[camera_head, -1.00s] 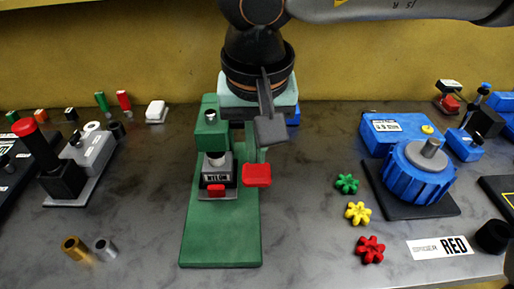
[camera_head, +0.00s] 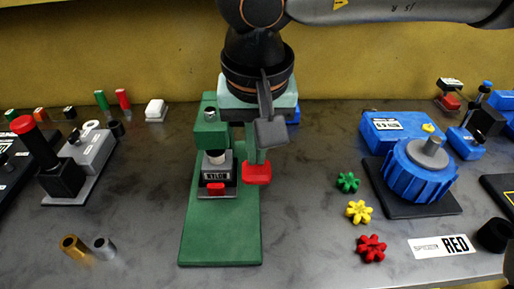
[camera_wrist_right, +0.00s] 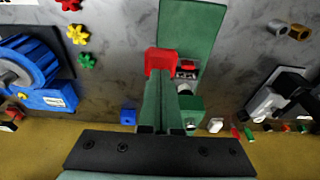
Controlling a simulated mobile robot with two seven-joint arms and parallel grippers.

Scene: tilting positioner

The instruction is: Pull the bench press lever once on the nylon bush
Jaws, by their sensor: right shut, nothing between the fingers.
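The green bench press (camera_head: 220,235) stands in the middle of the bench; it also shows in the right wrist view (camera_wrist_right: 192,25). Its lever ends in a red handle (camera_head: 257,173), right of the press nest and large in the wrist view (camera_wrist_right: 160,59). The pale nylon bush (camera_head: 217,156) sits in the nest under the ram, behind a partly readable label (camera_head: 215,174). My right gripper (camera_head: 270,132) is shut and empty, pointing down just above and behind the red handle. I cannot tell whether it touches the lever. My left gripper is out of view.
A blue indexing device (camera_head: 420,175) stands at right, with green, yellow and red star knobs (camera_head: 358,212) between it and the press. A grey fixture with a red-topped post (camera_head: 60,170) is at left. Brass and steel bushes (camera_head: 88,247) lie front left.

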